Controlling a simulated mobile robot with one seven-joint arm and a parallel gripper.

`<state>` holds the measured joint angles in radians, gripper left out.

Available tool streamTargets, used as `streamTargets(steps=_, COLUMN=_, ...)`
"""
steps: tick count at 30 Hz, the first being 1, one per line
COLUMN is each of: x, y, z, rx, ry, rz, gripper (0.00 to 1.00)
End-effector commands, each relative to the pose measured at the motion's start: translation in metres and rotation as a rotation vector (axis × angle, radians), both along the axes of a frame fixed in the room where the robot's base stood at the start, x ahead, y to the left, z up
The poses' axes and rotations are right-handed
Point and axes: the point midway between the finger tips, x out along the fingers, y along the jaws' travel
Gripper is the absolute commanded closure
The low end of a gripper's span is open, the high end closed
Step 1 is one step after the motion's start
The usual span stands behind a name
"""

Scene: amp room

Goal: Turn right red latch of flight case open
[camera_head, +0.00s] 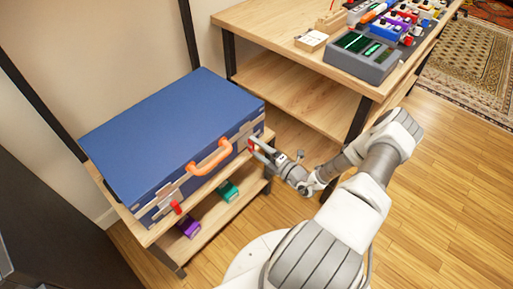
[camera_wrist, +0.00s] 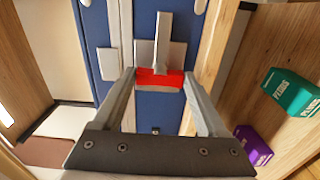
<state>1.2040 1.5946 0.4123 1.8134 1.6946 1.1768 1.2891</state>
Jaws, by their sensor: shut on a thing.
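The blue flight case (camera_head: 170,135) lies on a low wooden shelf unit, with an orange handle (camera_head: 209,158) on its front. Its right red latch (camera_head: 251,144) is at the right end of the front face, at my gripper's tips. Its left red latch (camera_head: 176,207) is free. My gripper (camera_head: 253,146) reaches in from the right. In the wrist view the red latch (camera_wrist: 160,79) lies between the two fingertips of my gripper (camera_wrist: 159,84), which are shut on it. A grey metal plate and bar (camera_wrist: 162,45) adjoin the latch.
A purple box (camera_head: 189,227) and a green box (camera_head: 228,191) sit on the shelf below the case; the wrist view shows them at right. A wooden desk (camera_head: 262,22) with a grey pedal rack (camera_head: 362,58) stands behind my arm.

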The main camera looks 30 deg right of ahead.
Motion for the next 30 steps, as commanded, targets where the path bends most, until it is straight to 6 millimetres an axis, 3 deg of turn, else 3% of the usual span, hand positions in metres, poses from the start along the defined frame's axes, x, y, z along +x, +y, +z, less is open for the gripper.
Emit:
streamTargets(steps=9, x=-0.002, y=0.002, z=-0.001, rx=0.006, ry=0.005, rz=0.003, gripper=0.81)
streamTargets(steps=10, x=-0.002, y=0.002, z=-0.001, rx=0.006, ry=0.005, rz=0.002, gripper=0.20)
streamTargets(steps=13, x=-0.001, y=0.001, z=-0.001, rx=0.005, ry=0.004, rz=0.002, gripper=0.02)
streamTargets(steps=23, x=-0.005, y=-0.001, z=0.000, rx=0.001, ry=0.003, rz=-0.001, gripper=0.00)
streamTargets(steps=30, x=-0.044, y=-0.017, z=0.001, rx=0.001, ry=0.005, rz=-0.004, gripper=0.00)
